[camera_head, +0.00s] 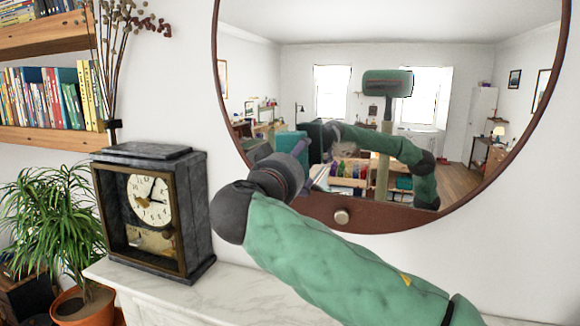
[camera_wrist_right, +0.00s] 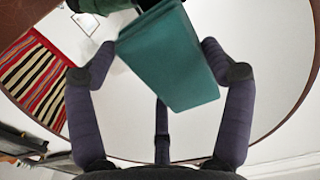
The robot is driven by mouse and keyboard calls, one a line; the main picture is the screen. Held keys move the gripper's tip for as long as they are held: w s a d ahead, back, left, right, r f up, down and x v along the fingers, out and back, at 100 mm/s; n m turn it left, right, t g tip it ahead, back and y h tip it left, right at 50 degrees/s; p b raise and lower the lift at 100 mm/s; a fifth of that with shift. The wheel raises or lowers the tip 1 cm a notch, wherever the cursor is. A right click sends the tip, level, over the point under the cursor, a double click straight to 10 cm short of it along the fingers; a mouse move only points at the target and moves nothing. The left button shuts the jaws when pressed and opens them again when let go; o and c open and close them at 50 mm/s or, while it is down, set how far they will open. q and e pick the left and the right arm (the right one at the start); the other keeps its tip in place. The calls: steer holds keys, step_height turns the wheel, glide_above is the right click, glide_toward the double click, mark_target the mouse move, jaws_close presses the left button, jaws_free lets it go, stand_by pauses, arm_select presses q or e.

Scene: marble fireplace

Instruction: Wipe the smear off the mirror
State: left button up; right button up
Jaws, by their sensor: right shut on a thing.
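The round mirror (camera_head: 300,25) in a brown frame hangs on the white wall and fills the upper right of the head view. Its frame also arcs across the wrist view (camera_wrist_right: 302,92). My right gripper (camera_head: 303,157) is in front of the mirror's lower left part. It is shut on a teal, flat-faced block (camera_head: 289,145), which shows large between the dark fingers in the wrist view (camera_wrist_right: 172,62). I cannot tell whether the block touches the glass. My left gripper is not in view.
A dark mantel clock (camera_head: 198,210) stands on the white marble mantel (camera_head: 210,297), left of my right arm. A potted plant (camera_head: 50,225) and bookshelves (camera_head: 50,137) are at the left. A round knob (camera_head: 342,217) sits on the lower mirror frame, close to my arm.

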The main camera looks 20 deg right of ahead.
steer(key=shift+s, duration=0.1)
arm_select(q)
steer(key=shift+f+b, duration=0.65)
arm_select(e)
steer(key=v, duration=0.3)
